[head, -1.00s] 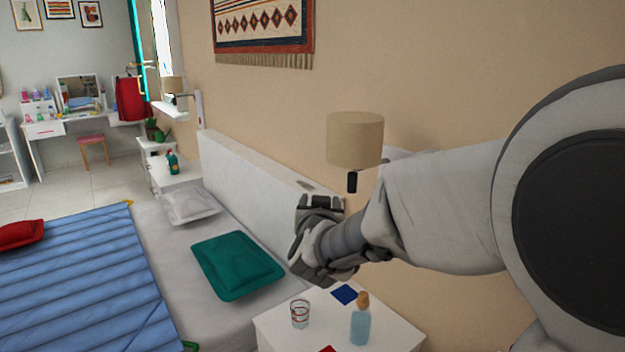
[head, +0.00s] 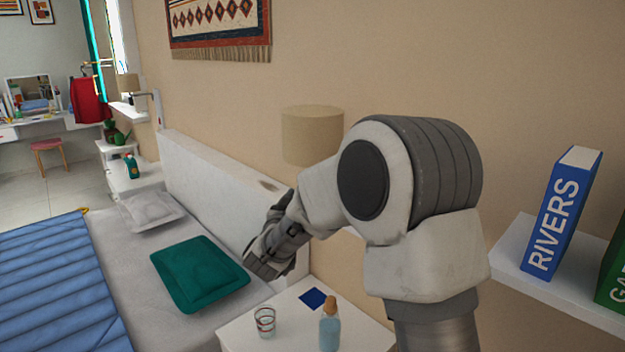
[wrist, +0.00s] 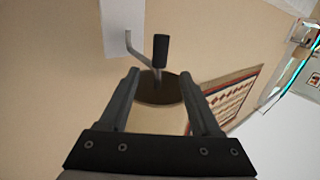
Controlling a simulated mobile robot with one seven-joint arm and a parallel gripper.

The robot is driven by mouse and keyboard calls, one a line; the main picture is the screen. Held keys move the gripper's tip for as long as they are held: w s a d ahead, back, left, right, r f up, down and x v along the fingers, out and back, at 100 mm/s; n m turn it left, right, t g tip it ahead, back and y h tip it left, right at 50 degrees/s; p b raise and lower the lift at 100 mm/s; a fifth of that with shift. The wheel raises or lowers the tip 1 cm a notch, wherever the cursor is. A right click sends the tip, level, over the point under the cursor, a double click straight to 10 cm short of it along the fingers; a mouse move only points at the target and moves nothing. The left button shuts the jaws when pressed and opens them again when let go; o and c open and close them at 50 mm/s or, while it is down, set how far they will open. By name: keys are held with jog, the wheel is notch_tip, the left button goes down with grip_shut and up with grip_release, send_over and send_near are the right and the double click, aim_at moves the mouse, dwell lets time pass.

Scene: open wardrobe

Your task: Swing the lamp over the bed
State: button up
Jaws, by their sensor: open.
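The lamp has a beige drum shade (head: 312,135) and sits by the wall above the near nightstand, its lower part hidden behind my arm. In the wrist view its bent grey bracket (wrist: 135,48) runs from a white wall plate (wrist: 123,25), with a black handle (wrist: 160,50) and the round shade (wrist: 160,112). My gripper (wrist: 162,82) is open, its fingers on either side of the shade in that picture, with the handle just beyond the tips. I see no contact. In the head view my gripper (head: 272,238) is below and left of the shade. The bed (head: 120,240) is at left.
The near nightstand (head: 250,335) holds a glass (head: 265,322) and a corked bottle (head: 329,325), below my gripper. A headboard (head: 215,180) runs along the wall. A shelf with books (head: 565,215) is at right. A second lamp (head: 127,83) is beyond the bed.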

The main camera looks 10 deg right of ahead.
jog(key=x, duration=1)
jog(key=shift+w+d+p, duration=0.1)
jog(key=shift+w+p, duration=0.2)
jog(key=shift+w, duration=0.1)
grip_shut()
dwell(0.9)
